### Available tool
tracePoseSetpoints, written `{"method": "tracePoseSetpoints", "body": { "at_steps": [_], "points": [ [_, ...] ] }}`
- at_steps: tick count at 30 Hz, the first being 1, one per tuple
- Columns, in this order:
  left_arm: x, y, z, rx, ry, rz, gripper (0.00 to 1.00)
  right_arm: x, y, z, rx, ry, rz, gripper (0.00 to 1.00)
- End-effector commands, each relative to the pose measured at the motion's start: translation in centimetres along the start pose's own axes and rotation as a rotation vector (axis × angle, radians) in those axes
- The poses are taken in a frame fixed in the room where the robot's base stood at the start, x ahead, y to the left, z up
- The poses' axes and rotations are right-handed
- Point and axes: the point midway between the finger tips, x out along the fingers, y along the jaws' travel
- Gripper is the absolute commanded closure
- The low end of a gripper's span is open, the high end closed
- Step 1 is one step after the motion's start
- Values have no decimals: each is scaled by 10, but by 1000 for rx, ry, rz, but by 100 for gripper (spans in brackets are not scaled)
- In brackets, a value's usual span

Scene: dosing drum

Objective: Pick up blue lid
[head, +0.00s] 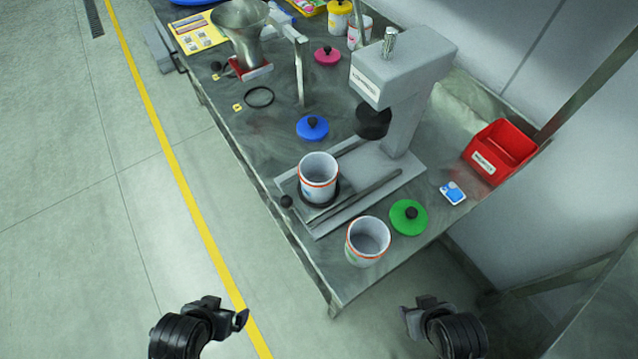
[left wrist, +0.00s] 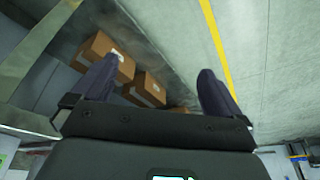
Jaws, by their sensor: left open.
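The blue lid (head: 303,130) with a black knob lies flat on the grey metal table in the head view, left of the grey press machine. My left gripper (head: 240,319) is in front of the table's near corner, over the floor, well apart from the lid. In the left wrist view its two fingers (left wrist: 158,80) are spread with nothing between them. My right gripper (head: 408,322) is at the lower right of the head view, also off the table. Its fingers are too foreshortened to tell their opening.
A white canister (head: 318,176) stands on the grey press (head: 408,72); another open canister (head: 367,240) stands near the corner beside a green lid (head: 398,222). A pink lid (head: 327,58), steel funnel (head: 240,20) and red bin (head: 503,148) are farther off. Cardboard boxes (left wrist: 145,88) show below.

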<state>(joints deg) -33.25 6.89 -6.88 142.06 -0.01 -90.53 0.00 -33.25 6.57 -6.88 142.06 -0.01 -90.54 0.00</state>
Motion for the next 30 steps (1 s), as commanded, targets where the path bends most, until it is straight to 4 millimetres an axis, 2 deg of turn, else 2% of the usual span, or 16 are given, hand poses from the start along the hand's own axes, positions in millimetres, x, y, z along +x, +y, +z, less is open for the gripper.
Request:
{"method": "tracePoseSetpoints", "body": {
  "at_steps": [13,21,30],
  "points": [
    [-2,0,-1,0,2,0,0,-1,2,0,-9,1,8,57],
    [-1,0,-1,0,1,0,40,-1,2,0,-8,1,6,57],
    [-1,0,-2,-1,0,-1,41,-2,0,-1,-2,0,2,57]
  ]
}}
